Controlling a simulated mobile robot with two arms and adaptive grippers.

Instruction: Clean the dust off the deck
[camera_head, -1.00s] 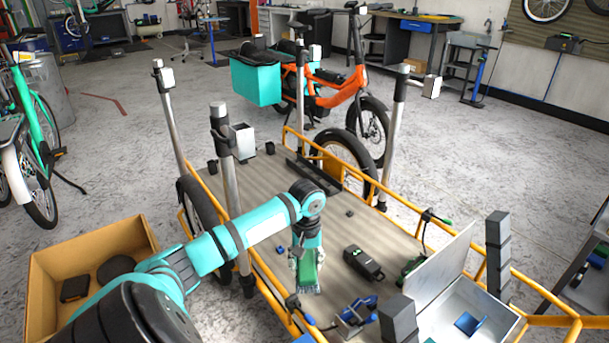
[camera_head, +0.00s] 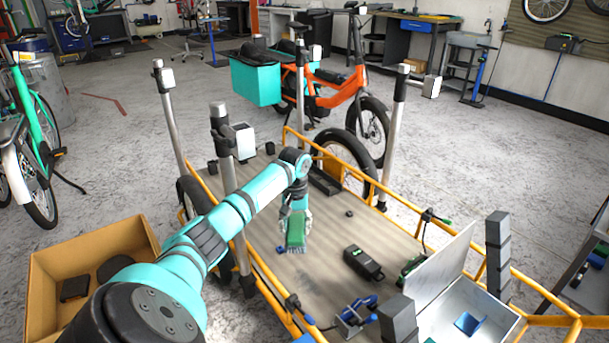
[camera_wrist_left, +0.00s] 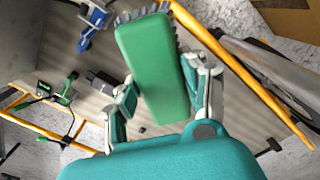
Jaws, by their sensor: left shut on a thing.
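My left gripper (camera_head: 295,222) is shut on a green brush (camera_head: 295,232) with grey bristles and holds it over the middle of the deck (camera_head: 330,240). In the left wrist view the brush (camera_wrist_left: 155,65) sits between my gripper's fingers (camera_wrist_left: 165,95), its bristles along the far edges. The deck is a wooden-looking board in an orange-railed cargo bike; dull streaks mark its surface. I cannot tell whether the bristles touch the deck. A small blue piece (camera_head: 280,249) lies beside the brush. My right gripper does not show.
On the deck are a black device (camera_head: 363,263), a blue clamp (camera_head: 357,310), a small dark block (camera_head: 349,213) and an open metal box (camera_head: 465,305). Upright posts and orange rails (camera_head: 262,275) border it. A cardboard box (camera_head: 50,250) stands on the left.

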